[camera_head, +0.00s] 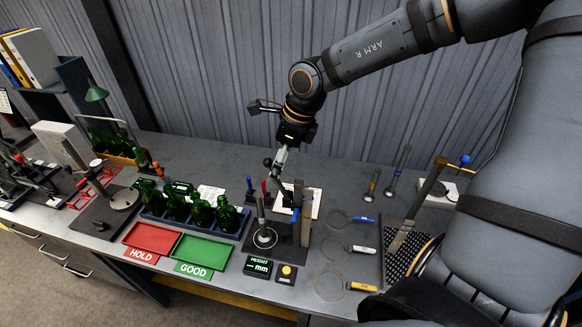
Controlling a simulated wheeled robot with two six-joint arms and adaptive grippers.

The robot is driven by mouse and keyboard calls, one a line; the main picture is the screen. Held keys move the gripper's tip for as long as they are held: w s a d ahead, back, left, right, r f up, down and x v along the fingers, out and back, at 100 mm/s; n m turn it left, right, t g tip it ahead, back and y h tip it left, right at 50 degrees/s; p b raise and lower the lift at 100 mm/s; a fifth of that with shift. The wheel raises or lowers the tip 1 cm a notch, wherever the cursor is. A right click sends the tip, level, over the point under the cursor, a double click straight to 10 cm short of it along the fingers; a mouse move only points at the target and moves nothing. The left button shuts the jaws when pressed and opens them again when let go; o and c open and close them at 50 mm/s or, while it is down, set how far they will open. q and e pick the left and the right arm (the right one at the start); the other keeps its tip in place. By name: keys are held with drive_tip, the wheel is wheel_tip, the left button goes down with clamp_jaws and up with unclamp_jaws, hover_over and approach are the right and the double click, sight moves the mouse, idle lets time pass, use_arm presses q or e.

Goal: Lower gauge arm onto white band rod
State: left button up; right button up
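A height gauge with an upright column (306,222) and a blue part near its top (295,214) stands on a dark plate on the bench. A grey rod (261,212) stands upright on a round foot (265,238) at the left of that plate. I cannot make out a white band on it. My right gripper (277,163) points down just above and behind the gauge, near its dark upper parts. The gauge arm is too small and overlapped there to separate clearly. Whether the fingers grip anything is unclear. My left gripper is out of view.
Red HOLD (153,238) and green GOOD (203,251) trays lie left, before green bottles (202,211). Rings with coloured handles (362,249) and banded rods (398,170) are right.

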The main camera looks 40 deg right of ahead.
idle(0.3)
wheel_tip(320, 180, up, 7)
drive_tip(key=p, duration=0.3)
idle(0.4)
drive_tip(key=shift+f, duration=0.1)
idle(0.3)
